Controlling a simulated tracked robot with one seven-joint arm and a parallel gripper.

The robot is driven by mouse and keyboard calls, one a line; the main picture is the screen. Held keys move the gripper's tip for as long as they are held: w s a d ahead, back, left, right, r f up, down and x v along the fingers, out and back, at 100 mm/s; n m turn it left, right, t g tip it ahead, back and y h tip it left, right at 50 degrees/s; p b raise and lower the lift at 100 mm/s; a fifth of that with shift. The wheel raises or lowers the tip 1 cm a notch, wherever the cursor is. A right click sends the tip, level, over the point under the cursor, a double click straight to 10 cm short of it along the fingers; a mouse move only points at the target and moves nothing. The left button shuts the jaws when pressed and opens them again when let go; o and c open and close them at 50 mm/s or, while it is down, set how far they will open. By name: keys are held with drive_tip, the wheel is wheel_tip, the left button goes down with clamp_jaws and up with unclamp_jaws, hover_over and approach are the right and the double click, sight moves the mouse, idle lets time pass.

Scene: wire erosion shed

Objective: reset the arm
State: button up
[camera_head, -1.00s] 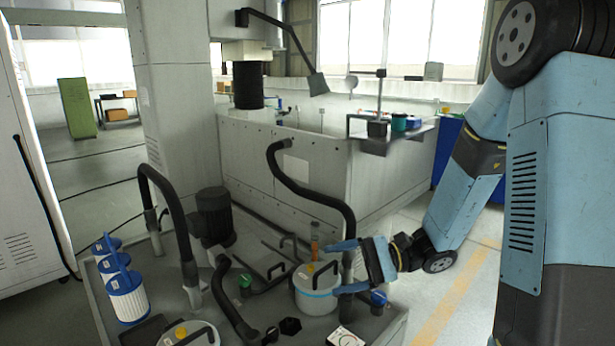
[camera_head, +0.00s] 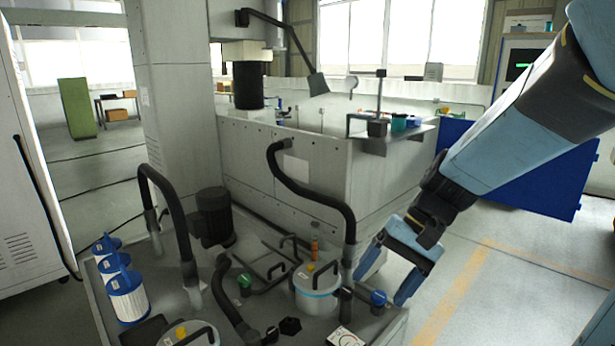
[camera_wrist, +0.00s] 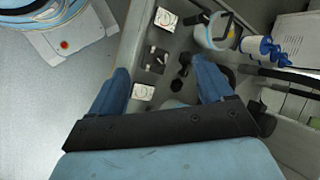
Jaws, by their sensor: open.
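My gripper (camera_head: 386,277) is open and empty in the head view, with its blue fingers pointing down at the right edge of the grey tank top (camera_head: 387,325). It is to the right of the white canister (camera_head: 316,292) with the light blue band and apart from it. In the wrist view my gripper (camera_wrist: 164,88) shows two blue fingers spread wide with nothing between them. My blue arm reaches in from the upper right of the head view.
A blue-handled valve (camera_head: 378,299) stands close to the gripper. A black hose (camera_head: 318,197) arches behind the canister. Blue-capped filters (camera_head: 127,297) stand at left. A shelf with small pots (camera_head: 393,140) is behind. The floor at right (camera_head: 480,285) is clear.

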drive_tip(key=s+d+r+n+t+h, duration=0.2)
drive_tip(key=d+r+t+h, duration=0.4)
drive_tip(key=d+r, duration=0.4)
drive_tip(key=shift+s+r+t, duration=0.25)
drive_tip(key=shift+s+t, duration=0.4)
drive_tip(key=shift+t, duration=0.05)
